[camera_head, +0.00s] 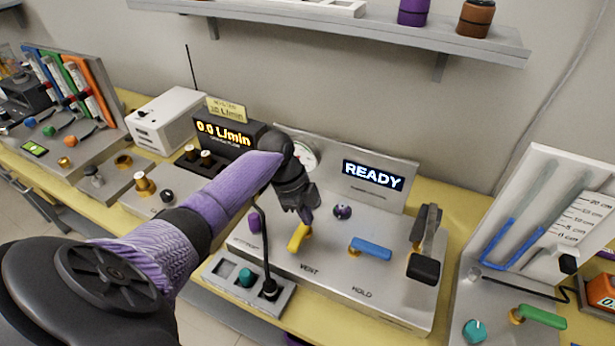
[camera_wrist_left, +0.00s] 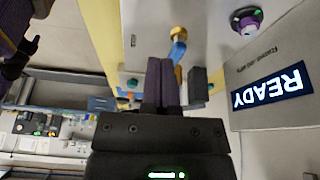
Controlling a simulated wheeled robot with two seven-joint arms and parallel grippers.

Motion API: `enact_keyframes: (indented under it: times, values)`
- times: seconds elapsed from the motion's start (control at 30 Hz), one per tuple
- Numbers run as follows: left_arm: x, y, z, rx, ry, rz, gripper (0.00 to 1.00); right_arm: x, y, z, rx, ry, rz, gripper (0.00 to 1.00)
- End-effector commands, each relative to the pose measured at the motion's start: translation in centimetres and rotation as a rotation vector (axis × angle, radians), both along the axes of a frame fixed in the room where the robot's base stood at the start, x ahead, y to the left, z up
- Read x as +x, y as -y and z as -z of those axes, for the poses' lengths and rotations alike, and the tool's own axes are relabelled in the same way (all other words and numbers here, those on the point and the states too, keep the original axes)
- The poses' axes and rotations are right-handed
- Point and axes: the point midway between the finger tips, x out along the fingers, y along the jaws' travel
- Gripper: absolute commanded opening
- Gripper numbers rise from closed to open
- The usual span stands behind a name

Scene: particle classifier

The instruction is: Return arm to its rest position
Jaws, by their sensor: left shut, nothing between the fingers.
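My left arm comes in from the left in the head view, and its gripper (camera_head: 306,217) points down over the control panel (camera_head: 385,292). The gripper is just above the yellow lever (camera_head: 299,236) near the word VENT; whether they touch is unclear. In the left wrist view the two fingers (camera_wrist_left: 162,68) are together with nothing between them. The blue lever (camera_head: 370,248) is to the right of the gripper; it also shows just past the fingertips in the wrist view (camera_wrist_left: 177,52). A dark shape at the wrist view's left edge may be my right gripper (camera_wrist_left: 17,58).
A display reading READY (camera_head: 373,175) stands behind the panel. A black-handled lever (camera_head: 424,266) rises at its right. A flow display (camera_head: 222,133) reads 0.0 L/min. A blue-tube gauge board (camera_head: 560,205) stands at right, and a shelf (camera_head: 380,32) hangs above.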

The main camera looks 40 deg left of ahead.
Motion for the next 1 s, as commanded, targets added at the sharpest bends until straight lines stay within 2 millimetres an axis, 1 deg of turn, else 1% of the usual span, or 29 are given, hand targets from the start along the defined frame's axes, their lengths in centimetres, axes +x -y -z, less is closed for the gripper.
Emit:
enact_keyframes:
  times: [0.17,0.23,0.27,0.33,0.4,0.5,0.6,0.7,0.83,1.0]
  values:
    - [0.0,0.0,0.0,0.000,0.000,0.000,0.00,0.0,0.0,0.0,0.000,0.000,0.000,0.85]
    - [-0.5,0.8,0.7,0.010,-0.014,-0.003,0.00,0.0,0.0,0.0,0.000,0.000,0.000,0.85]
    - [-1.0,1.5,1.3,0.021,-0.028,-0.010,0.00,0.0,0.0,0.0,0.000,0.000,0.000,0.85]
    - [-3.1,4.0,3.3,0.059,-0.069,-0.050,0.00,0.0,0.0,0.0,0.000,0.000,0.000,0.85]
    - [-5.7,6.9,4.9,0.097,-0.094,-0.124,0.00,0.0,0.0,0.0,0.000,0.001,0.000,0.85]
    - [-9.0,10.1,5.8,0.127,-0.099,-0.261,0.00,0.0,0.0,0.0,0.000,0.001,0.000,0.85]
    - [-11.7,12.3,5.5,0.130,-0.087,-0.411,0.00,0.0,0.0,0.0,0.000,0.000,0.000,0.85]
    - [-14.0,13.7,4.7,0.120,-0.071,-0.569,0.00,0.0,0.0,0.0,-0.001,0.000,0.000,0.85]
    - [-16.4,14.6,3.0,0.097,-0.052,-0.771,0.00,0.0,0.0,0.0,-0.001,0.000,0.000,0.85]
    - [-18.9,14.7,0.6,0.062,-0.024,-1.029,0.00,0.0,0.1,0.0,-0.001,0.000,0.000,0.85]
